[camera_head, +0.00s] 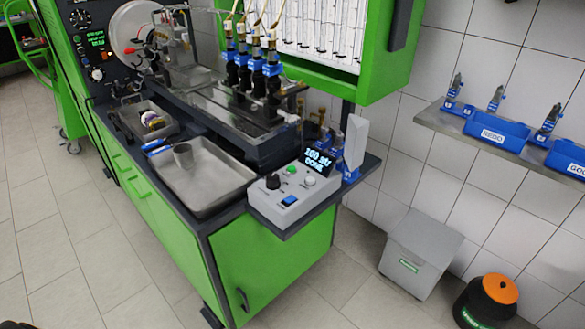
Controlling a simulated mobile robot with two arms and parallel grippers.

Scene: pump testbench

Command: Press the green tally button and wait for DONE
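A grey control box (293,192) sits on the front right corner of the green pump testbench. A green button (291,169) is on its upper panel, with a black knob (272,181) to its left, a pale round button (309,181) to its right and a blue button (288,200) in front. The small dark display (318,161) behind the buttons shows lit text that appears to read "100" with a unit and "DONE".
A metal tray (222,184) with a grey cup (185,158) lies left of the box. Several injectors stand in blue holders behind it. Blue bins (497,131) sit on a wall shelf at right. A grey bin (419,254) and a black-and-orange container (487,300) stand on the floor.

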